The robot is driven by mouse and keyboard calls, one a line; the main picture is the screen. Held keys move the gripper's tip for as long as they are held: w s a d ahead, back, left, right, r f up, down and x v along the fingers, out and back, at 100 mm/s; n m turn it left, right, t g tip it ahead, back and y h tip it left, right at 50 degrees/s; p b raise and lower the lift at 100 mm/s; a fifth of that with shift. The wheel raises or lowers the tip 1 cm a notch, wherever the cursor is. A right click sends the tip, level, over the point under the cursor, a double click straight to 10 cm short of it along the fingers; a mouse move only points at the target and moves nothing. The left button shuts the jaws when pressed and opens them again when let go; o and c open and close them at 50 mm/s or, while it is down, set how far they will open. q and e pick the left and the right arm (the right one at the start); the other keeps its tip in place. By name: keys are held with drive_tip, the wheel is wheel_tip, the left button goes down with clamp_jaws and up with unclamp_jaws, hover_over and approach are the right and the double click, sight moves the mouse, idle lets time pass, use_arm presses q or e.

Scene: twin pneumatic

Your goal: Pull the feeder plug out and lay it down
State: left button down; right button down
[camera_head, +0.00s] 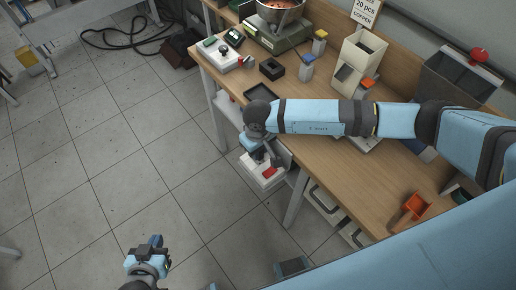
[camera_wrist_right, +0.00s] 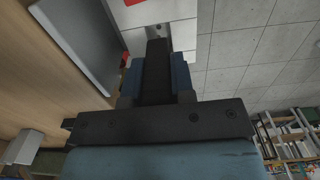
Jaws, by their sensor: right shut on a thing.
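My right gripper (camera_head: 262,158) reaches over the near edge of the bench, above a white box (camera_head: 260,181) with a red part on it. In the right wrist view my right gripper (camera_wrist_right: 158,82) has a dark piece, the feeder plug (camera_wrist_right: 157,72), between its two blue fingers. It points at the white face of the box (camera_wrist_right: 158,12), which has a small dark round spot. I cannot tell whether the plug is seated in the box or apart from it. My left gripper (camera_head: 148,250) is low over the floor, away from the bench; its jaw gap is unclear.
The wooden bench (camera_head: 330,182) holds a scale with a bowl (camera_head: 279,22), a black tray (camera_head: 260,92), bins and an orange holder (camera_head: 413,207). A grey panel (camera_wrist_right: 80,40) is close beside the right gripper. The tiled floor (camera_head: 110,150) left of the bench is clear.

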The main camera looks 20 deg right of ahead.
drive_tip(key=shift+r, duration=0.3)
drive_tip(key=shift+r+p, duration=0.65)
drive_tip(key=shift+r, duration=1.25)
